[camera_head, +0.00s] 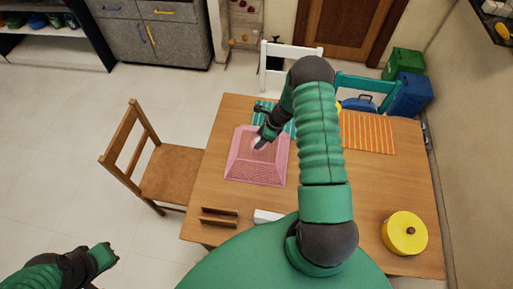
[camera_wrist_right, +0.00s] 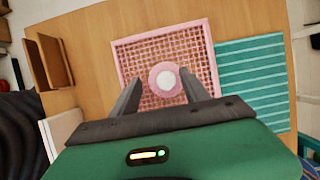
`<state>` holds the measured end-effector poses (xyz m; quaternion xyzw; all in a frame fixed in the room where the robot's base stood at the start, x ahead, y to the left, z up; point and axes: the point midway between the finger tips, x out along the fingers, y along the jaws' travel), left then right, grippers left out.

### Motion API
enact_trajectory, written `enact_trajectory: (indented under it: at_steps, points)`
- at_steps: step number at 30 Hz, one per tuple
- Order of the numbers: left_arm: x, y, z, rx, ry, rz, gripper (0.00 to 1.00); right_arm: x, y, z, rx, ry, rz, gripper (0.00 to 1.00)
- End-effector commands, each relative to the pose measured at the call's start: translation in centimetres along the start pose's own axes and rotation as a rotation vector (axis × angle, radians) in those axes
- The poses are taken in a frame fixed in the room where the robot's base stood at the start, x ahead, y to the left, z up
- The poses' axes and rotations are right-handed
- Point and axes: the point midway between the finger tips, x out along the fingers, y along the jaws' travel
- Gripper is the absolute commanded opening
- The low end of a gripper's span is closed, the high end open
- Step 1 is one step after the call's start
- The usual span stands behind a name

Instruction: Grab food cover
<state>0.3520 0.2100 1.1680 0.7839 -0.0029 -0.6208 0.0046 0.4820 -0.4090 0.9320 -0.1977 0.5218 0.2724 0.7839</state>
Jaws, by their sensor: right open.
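The pink mesh food cover (camera_head: 252,164) stands on the wooden table, left of the middle in the head view. In the right wrist view the cover (camera_wrist_right: 201,68) shows from above, with its round knob (camera_wrist_right: 166,80) light-coloured in the centre. My right gripper (camera_head: 262,143) is over the top of the cover. In the right wrist view the right gripper (camera_wrist_right: 160,90) is open, with one finger on each side of the knob. I cannot tell whether the fingers touch it. My left gripper (camera_head: 106,254) is at the lower left over the floor, away from the table, too small to read.
A teal striped mat (camera_head: 270,109) lies behind the cover, and an orange striped mat (camera_head: 367,132) lies to the right. A yellow round pot (camera_head: 404,233) stands at the table's front right. A wooden holder (camera_head: 219,216) is in front of the cover. Chairs stand around the table.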

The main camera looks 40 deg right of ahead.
Motion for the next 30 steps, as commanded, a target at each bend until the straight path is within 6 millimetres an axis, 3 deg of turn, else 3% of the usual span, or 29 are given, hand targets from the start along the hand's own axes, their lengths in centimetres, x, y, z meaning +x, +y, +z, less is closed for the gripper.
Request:
enact_trajectory:
  at_steps: [8,21,30]
  points:
    - [-0.16,0.05,-0.02,0.001,-0.001,0.0,0.0,0.97,-0.03,0.03,0.001,0.001,-0.001,0.54]
    - [-0.16,0.02,-0.02,0.001,-0.001,0.0,0.0,0.84,0.1,0.18,0.0,0.002,-0.003,0.0]
    - [-0.16,0.03,-0.02,0.001,-0.001,0.0,0.0,0.89,-0.05,-0.03,0.001,0.001,-0.001,0.0]
